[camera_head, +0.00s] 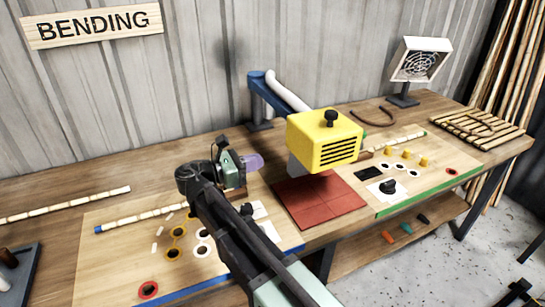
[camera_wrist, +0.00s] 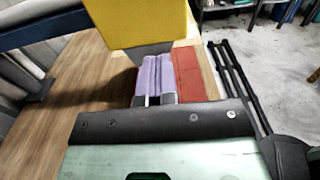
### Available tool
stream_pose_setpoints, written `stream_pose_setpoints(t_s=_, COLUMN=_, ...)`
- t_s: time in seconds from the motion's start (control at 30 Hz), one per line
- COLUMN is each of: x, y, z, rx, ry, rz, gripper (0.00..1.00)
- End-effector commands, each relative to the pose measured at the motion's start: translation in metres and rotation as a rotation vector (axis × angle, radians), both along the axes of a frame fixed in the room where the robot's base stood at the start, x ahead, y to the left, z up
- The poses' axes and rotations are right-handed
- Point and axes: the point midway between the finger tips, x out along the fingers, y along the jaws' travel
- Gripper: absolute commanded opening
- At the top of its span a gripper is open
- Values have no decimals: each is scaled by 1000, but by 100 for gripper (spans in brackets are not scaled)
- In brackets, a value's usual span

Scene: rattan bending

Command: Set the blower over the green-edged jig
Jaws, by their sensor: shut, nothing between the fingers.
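The blower (camera_head: 322,140) is a yellow box with black slats, a black knob on top and a grey nozzle below. It hangs from a blue arm (camera_head: 268,98) over a red tiled pad, between the two jigs. The green-edged jig (camera_head: 450,172) is the board to its right. My gripper (camera_head: 258,162) is left of the blower, with purple fingers shut and empty, apart from it in this view. In the wrist view the blower (camera_wrist: 137,22) fills the top centre, beyond the shut fingers (camera_wrist: 154,75); whether they touch its nozzle I cannot tell.
The red pad (camera_head: 318,203) lies between the jigs. A blue-edged jig (camera_head: 120,265) with rings and a rattan strip is at left, partly under my arm. The green-edged jig carries yellow pegs (camera_head: 406,153) and a black knob (camera_head: 388,187). A fan-like gauge (camera_head: 418,62) stands behind.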

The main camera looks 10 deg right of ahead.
Motion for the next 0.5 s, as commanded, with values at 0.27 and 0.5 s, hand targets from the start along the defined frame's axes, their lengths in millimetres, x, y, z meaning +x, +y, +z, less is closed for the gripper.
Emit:
stream_pose_setpoints(t_s=0.27, x=15, y=-55, z=0, rx=1, ry=-1, rz=-3, gripper=0)
stream_pose_setpoints(t_s=0.5, x=30, y=-102, z=0, rx=2, ry=-1, rz=-2, gripper=0)
